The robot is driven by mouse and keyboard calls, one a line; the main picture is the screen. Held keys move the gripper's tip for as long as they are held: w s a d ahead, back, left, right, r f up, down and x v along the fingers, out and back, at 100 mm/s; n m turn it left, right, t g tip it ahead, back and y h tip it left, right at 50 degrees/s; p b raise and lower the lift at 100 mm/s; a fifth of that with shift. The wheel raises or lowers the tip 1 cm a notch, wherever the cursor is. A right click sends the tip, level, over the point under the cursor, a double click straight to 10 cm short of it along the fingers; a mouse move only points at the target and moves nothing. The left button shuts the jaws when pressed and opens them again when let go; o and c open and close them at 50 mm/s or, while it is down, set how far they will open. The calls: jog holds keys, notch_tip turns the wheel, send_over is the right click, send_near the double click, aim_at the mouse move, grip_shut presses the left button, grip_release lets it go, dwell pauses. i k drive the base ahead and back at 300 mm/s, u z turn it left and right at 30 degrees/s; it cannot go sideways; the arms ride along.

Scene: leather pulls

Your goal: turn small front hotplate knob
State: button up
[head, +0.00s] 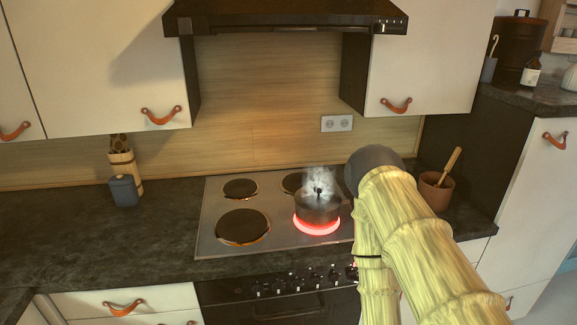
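A row of small knobs (298,281) runs along the dark front panel of the cooker, below the counter edge. The right end of the row is close to my arm and partly covered by it. I cannot tell from here which knob serves the small front hotplate. The front right hotplate (317,231) glows red under a dark steaming pot (318,209). The larger front left hotplate (243,227) is bare and dark. My arm reaches in from the lower right and bends down in front of the cooker's right side. My gripper does not show.
The oven handle (290,308) lies below the knobs. A brown pot with a wooden spoon (436,190) stands right of my arm. A blue-grey canister (124,190) stands on the left counter. The range hood (285,17) overhangs the cooktop. The left counter is mostly clear.

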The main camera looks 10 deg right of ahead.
aim_at(352, 276)
jog(key=z, duration=0.75)
